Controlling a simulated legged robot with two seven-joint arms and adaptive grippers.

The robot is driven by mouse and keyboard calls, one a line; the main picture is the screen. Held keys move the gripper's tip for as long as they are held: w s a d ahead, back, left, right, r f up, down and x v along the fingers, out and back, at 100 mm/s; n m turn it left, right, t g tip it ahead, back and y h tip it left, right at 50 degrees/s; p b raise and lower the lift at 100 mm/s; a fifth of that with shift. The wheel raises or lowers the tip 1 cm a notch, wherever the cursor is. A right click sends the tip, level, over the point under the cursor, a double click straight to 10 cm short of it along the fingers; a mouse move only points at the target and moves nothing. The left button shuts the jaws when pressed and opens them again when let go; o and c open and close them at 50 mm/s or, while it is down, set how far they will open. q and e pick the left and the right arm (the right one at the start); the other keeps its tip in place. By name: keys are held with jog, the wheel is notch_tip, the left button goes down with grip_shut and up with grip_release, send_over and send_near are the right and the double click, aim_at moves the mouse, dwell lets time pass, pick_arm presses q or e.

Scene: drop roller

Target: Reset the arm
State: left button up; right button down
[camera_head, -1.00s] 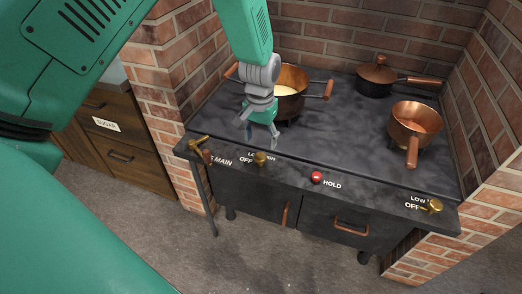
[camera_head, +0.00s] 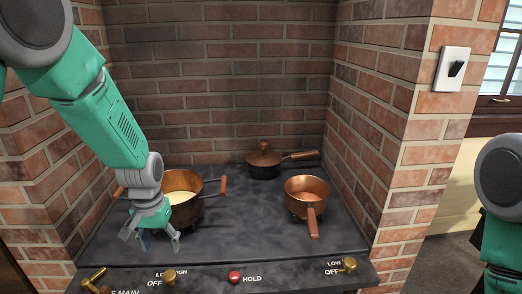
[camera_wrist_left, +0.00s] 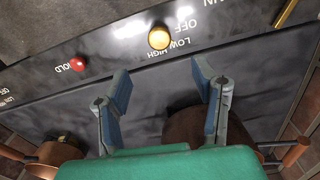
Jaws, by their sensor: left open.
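My left arm comes in from the left in the head view. Its gripper (camera_head: 151,240) is above the front left of the dark stovetop, just in front of a copper pot (camera_head: 186,205) with pale contents. The left gripper also shows in the left wrist view (camera_wrist_left: 166,84), with its two fingers spread apart and nothing between them. A green and grey part of my right arm (camera_head: 505,190) shows at the right edge of the head view. My right gripper is out of the picture.
A copper saucepan (camera_head: 307,192) stands on the right of the stovetop (camera_head: 250,225). A lidded pan (camera_head: 264,163) is at the back. The front panel has a red HOLD button (camera_head: 234,277) and brass knobs (camera_head: 170,277). Brick walls enclose the back and sides. A light switch (camera_head: 453,69) is at right.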

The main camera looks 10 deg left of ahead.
pick_arm(q)
jog(key=s+d+f+m, duration=0.1)
jog(key=s+f, duration=1.4)
jog(key=s+d+f+m, duration=0.1)
jog(key=s+d+f, duration=0.1)
jog(key=s, duration=1.2)
jog(key=shift+s+d+f+t, duration=0.15)
jog(key=shift+s+d+t, duration=0.1)
jog(key=shift+s+t, duration=0.05)
jog(key=shift+w, duration=0.15)
